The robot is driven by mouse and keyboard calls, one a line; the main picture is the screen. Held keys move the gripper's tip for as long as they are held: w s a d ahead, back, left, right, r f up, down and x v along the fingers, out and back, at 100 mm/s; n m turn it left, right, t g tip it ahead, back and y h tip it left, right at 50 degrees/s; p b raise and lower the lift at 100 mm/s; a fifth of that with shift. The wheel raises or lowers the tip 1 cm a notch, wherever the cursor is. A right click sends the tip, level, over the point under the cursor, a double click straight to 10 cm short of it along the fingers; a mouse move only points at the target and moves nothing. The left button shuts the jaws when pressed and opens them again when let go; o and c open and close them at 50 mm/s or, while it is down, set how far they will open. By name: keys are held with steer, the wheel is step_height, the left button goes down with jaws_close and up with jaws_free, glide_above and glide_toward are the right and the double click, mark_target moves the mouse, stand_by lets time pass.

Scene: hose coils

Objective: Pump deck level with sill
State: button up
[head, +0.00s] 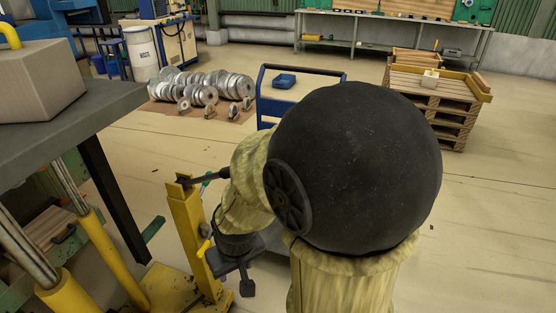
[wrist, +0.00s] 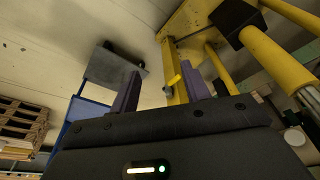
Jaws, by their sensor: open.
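The dark grey deck (head: 92,103) stands at the left in the head view, with a grey-brown box with a yellow handle (head: 55,75) on it. A yellow post (head: 190,230) stands right of the deck, with a dark lever (head: 212,175) running from its top behind my arm. A small yellow lever (head: 203,247) sticks out lower on the post. In the wrist view my gripper (wrist: 164,88) is open, its fingers apart, with the yellow post (wrist: 170,62) showing between them. Nothing is clearly held. My arm hides much around the lever. I cannot make out the sill.
A blue-framed cart (head: 262,90) with a grey platform (wrist: 112,68) stands close to the post. Metal coils (head: 200,88) lie on the floor behind, and stacked pallets (head: 432,100) stand at back right. A workbench (head: 390,22) lines the back wall. The floor at right is clear.

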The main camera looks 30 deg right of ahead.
steer(key=w+d+r+n+t+p, duration=0.2)
steer(key=w+d+r+t+p, duration=0.1)
steer(key=w+d+r+p, duration=0.55)
steer(key=w+d+r+n+t+p, duration=0.2)
steer(key=w+d+r+t+p, duration=0.25)
steer(key=w+d+p, duration=0.75)
steer(key=s+a+n+y+p, duration=0.1)
steer(key=s+n+y+p, duration=0.2)
steer(key=s+y+p, duration=0.4)
steer(key=p, duration=0.2)
steer(key=shift+n+y+p, duration=0.3)
steer(key=shift+p, duration=0.05)
steer(key=shift+w+a, duration=0.1)
steer(key=shift+a, duration=0.05)
steer(key=b+x, duration=0.3)
steer(key=x, duration=0.5)
steer(key=shift+f+b, duration=0.25)
steer(key=shift+b, duration=0.1)
